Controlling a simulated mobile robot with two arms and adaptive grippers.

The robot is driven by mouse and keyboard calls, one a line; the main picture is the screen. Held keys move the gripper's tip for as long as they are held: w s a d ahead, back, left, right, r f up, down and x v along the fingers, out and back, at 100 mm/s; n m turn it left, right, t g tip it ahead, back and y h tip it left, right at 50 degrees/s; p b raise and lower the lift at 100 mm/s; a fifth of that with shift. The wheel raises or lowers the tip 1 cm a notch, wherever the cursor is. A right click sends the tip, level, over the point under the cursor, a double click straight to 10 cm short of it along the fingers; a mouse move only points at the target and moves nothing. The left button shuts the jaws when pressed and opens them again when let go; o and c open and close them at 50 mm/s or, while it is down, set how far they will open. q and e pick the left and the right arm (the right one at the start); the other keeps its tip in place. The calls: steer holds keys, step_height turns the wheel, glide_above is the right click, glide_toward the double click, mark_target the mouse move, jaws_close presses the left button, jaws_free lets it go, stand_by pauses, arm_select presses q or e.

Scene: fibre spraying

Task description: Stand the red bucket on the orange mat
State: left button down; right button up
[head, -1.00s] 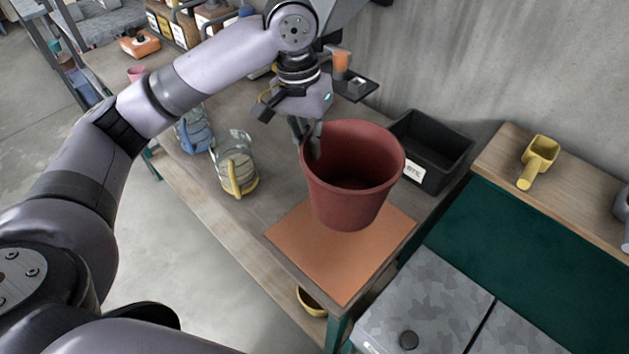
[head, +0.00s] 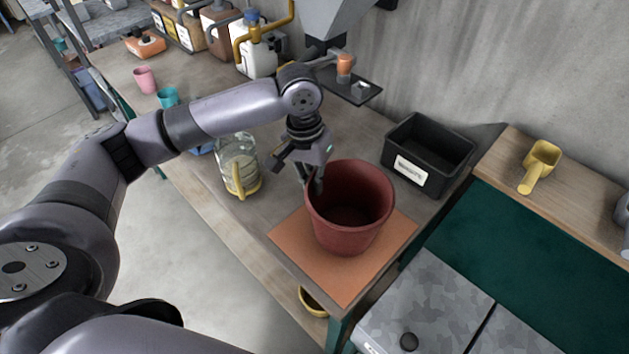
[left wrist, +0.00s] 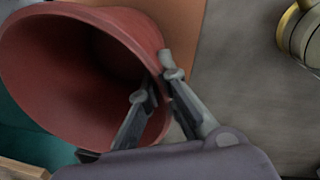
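The red bucket (head: 350,230) is upright over the orange mat (head: 340,280) in the head view; I cannot tell whether its base touches the mat. My left gripper (head: 314,184) is shut on the bucket's rim at its left side. In the left wrist view the fingers (left wrist: 154,84) pinch the wall of the bucket (left wrist: 75,80), one inside and one outside. Part of the mat (left wrist: 182,22) shows beyond the bucket there. My right gripper is not in view.
A black bin (head: 430,155) with a white label stands behind the bucket to the right. A clear jug (head: 238,160) with a yellow handle stands to the left. A yellow scoop (head: 540,165) lies on a right-hand shelf. The table's front edge is close to the mat.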

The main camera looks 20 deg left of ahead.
arm_select(q)
steer(key=c, duration=2.3)
jaws_free()
steer(key=shift+f, duration=0.1)
steer(key=o, duration=0.5)
step_height(320, 180, up, 12)
steer(key=a+b, duration=0.1)
steer(key=shift+a+b, duration=0.25)
steer(key=shift+b, duration=0.15)
